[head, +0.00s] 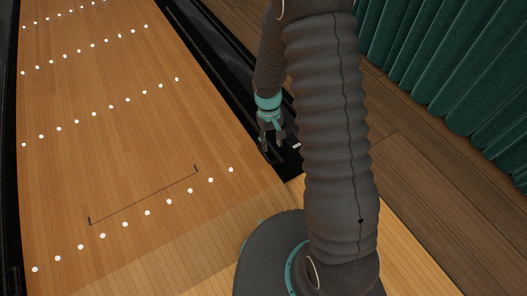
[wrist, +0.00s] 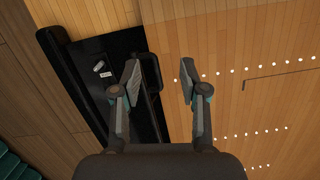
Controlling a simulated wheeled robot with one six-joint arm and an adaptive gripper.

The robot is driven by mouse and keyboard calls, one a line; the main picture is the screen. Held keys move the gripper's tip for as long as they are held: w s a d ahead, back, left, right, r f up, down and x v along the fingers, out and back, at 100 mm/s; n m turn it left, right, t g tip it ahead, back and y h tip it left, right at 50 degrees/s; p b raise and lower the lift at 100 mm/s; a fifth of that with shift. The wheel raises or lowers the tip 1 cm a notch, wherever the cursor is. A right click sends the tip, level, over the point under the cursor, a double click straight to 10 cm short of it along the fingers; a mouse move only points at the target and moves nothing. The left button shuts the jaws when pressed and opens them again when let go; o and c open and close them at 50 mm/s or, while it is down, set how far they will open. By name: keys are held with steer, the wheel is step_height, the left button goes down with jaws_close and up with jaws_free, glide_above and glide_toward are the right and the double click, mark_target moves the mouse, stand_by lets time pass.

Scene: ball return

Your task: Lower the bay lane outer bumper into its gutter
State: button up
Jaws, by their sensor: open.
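The black gutter (wrist: 95,50) runs along the lane's right side in the head view, and its near end fills the left of the wrist view. A black rail with a rounded, loop-like end (wrist: 158,82) lies along the gutter's lane-side edge; it looks like the bumper. I cannot tell whether it stands raised. My gripper (wrist: 160,68) is open and empty. In the wrist view the loop shows between its fingers, closer to the left one; no contact is visible. In the head view my gripper (head: 272,140) is over the gutter's near end, and my arm hides part of it.
The wooden lane (head: 120,110) has rows of white dots and a thin dark bracket-like line. Small white labels (wrist: 98,66) lie on the black gutter end. A green curtain (head: 450,60) hangs at the right. Wooden floor beside the gutter is clear.

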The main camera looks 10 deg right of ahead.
steer(key=w+f, duration=0.4)
steer(key=f, duration=0.2)
steer(key=n+t, duration=0.1)
steer(key=t, duration=0.1)
glide_toward(264, 153)
steer(key=shift+n, duration=0.3)
step_height(264, 153, down, 9)
steer(key=shift+s+d+r+b, duration=0.1)
steer(key=shift+s+d+b, duration=0.05)
steer(key=shift+b, duration=0.25)
jaws_close()
